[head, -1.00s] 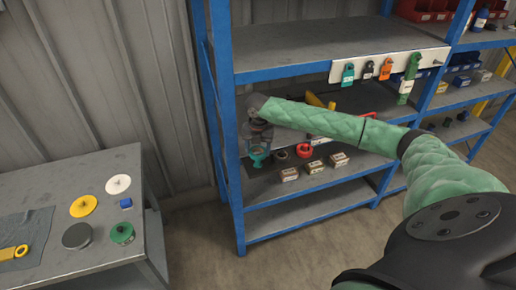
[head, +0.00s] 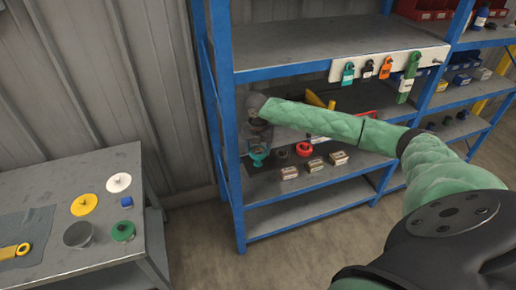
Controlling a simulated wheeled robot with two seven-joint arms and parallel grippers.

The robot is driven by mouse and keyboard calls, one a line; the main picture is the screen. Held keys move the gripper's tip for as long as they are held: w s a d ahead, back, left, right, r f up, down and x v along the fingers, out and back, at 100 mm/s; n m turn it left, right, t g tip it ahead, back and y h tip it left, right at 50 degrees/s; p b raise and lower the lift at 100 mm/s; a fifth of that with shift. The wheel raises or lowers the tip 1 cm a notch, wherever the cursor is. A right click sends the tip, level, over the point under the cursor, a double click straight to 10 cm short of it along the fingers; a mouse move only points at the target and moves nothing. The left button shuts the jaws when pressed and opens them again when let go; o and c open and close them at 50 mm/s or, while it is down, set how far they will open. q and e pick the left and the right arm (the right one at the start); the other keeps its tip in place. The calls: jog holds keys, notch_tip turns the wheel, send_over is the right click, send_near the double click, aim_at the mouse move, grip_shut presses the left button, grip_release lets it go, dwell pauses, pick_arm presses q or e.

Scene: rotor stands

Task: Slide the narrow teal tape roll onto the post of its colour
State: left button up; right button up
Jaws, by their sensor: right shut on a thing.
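My right gripper (head: 257,144) reaches into the shelf near its left blue upright, pointing down. It is shut on the teal tape roll (head: 258,156), a small teal piece just below the fingers. The roll's narrow width and any teal post under it cannot be made out; the gripper and wrist cover the top. I cannot tell whether the roll is around a post or above it. My left gripper is not in view.
A dark roll (head: 281,152) and a red roll (head: 304,149) stand close to the right. Several small boxes (head: 314,165) line the shelf's front. The blue upright (head: 231,150) is close on the left. A grey table (head: 112,166) holds several coloured discs.

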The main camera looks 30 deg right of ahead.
jog(key=shift+f, duration=0.6)
dwell(0.6)
jog(key=shift+f, duration=1.5)
jog(key=shift+f, duration=0.3)
dwell(0.9)
jog(key=o, duration=1.3)
jog(key=shift+r, duration=0.1)
jog(key=shift+r+p, duration=1.85)
jog(key=shift+r, duration=2.55)
